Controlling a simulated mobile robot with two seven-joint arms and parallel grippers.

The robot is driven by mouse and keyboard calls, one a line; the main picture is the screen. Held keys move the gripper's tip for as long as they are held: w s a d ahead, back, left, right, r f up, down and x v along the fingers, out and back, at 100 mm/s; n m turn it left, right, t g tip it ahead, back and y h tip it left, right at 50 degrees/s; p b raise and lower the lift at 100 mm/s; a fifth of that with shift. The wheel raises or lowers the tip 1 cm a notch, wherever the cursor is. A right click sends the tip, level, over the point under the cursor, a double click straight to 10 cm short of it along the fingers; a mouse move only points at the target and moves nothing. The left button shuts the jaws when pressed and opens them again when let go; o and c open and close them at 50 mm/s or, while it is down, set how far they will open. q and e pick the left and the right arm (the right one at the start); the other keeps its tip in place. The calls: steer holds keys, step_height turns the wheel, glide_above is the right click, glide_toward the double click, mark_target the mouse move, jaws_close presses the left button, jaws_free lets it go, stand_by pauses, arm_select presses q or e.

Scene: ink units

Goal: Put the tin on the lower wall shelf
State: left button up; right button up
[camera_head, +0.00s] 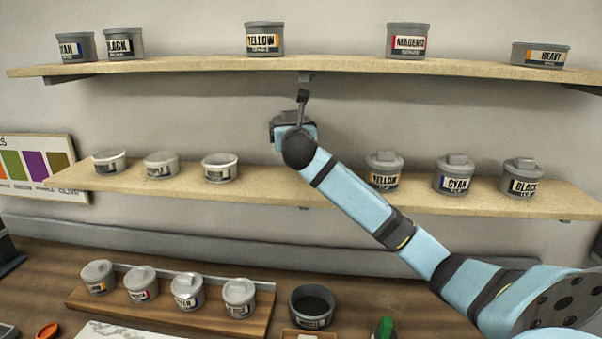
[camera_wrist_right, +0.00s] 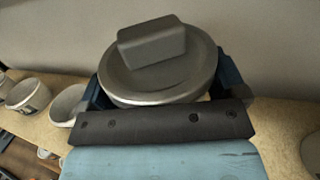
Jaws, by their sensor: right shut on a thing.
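My right gripper (camera_head: 292,124) is in front of the wall, above the gap in the middle of the lower wall shelf (camera_head: 270,190). In the right wrist view its jaws (camera_wrist_right: 165,88) are shut around a grey tin (camera_wrist_right: 160,72) with a round lid and block-shaped knob. The tin looks upright; in the head view it is hidden behind my gripper and wrist. I cannot tell whether its base touches the shelf, which shows in the wrist view (camera_wrist_right: 275,125). My left gripper is not in view.
Three open tins (camera_head: 160,166) stand on the lower shelf's left; lidded yellow (camera_head: 384,172), cyan (camera_head: 454,176) and black (camera_head: 521,178) tins stand on its right. The upper shelf (camera_head: 200,67) overhangs with several tins. Below, a wooden rack (camera_head: 210,318) holds lidded tins beside a dark pot (camera_head: 312,306).

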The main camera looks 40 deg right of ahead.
steer(key=f, duration=0.4)
steer(key=shift+s+a+f+p, duration=0.2)
steer(key=shift+s+f+p, duration=0.05)
steer(key=shift+f+p, duration=0.15)
step_height(320, 180, down, 4)
steer(key=shift+w+d+r, duration=0.1)
steer(key=shift+f, duration=0.2)
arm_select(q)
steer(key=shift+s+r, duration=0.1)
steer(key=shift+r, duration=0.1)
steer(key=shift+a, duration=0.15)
arm_select(e)
steer(key=o, duration=0.9)
steer(key=shift+f, duration=0.15)
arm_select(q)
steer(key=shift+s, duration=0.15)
arm_select(e)
steer(key=shift+o, duration=0.2)
